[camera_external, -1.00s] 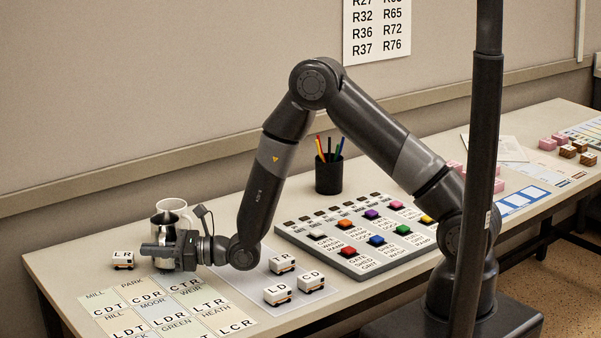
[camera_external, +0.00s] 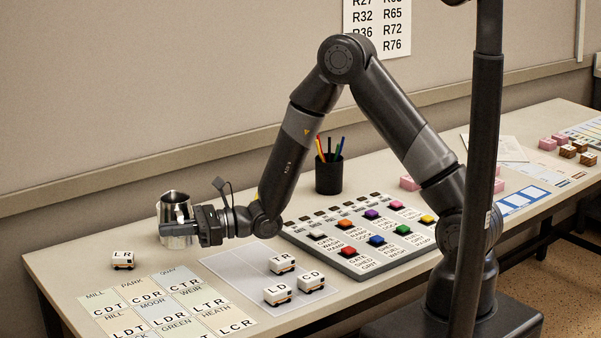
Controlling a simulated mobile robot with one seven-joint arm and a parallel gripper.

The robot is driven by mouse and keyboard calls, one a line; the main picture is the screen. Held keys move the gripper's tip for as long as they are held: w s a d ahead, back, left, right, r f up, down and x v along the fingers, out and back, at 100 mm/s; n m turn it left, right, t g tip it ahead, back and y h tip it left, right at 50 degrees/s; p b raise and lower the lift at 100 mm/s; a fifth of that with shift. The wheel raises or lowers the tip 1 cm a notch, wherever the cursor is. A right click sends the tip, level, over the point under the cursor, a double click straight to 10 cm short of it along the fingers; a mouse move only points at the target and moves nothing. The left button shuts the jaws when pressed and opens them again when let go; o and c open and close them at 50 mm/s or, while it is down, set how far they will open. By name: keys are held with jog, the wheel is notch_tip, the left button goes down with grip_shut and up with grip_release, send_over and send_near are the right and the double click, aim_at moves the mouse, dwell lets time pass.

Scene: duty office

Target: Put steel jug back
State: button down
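The steel jug (camera_external: 174,240) is upright at the left of the desk, shiny and open at the top. My gripper (camera_external: 180,227) reaches it from the right, with its fingers at the jug's side, and is shut on it. I cannot tell whether the jug's base touches the desk or hangs a little above it. A white mug that stood behind the jug earlier is now hidden by it.
A small LR block (camera_external: 123,260) stands left of the jug. A lettered card grid (camera_external: 160,300) lies in front, with more blocks (camera_external: 278,294) on a grey mat (camera_external: 235,280). A button panel (camera_external: 350,240) and pen cup (camera_external: 329,175) are to the right.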

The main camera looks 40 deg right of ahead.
jog(key=s+d+r+n+g+y, duration=0.1)
jog(key=s+d+r+n+g, duration=0.3)
jog(key=s+d+g, duration=0.25)
jog(key=shift+s+a+f, duration=0.8)
jog(key=shift+a+f, duration=1)
jog(key=shift+a, duration=0.1)
jog(key=shift+s+a+f, duration=0.75)
jog(key=shift+a+f, duration=1.05)
jog(key=shift+a, duration=0.1)
jog(key=shift+s+a+f, duration=0.8)
jog(key=shift+a+f, duration=1)
jog(key=shift+a, duration=0.1)
jog(key=c, duration=1.6)
grip_release()
jog(key=shift+f, duration=0.1)
jog(key=d, duration=1.2)
jog(key=shift+s, duration=0.2)
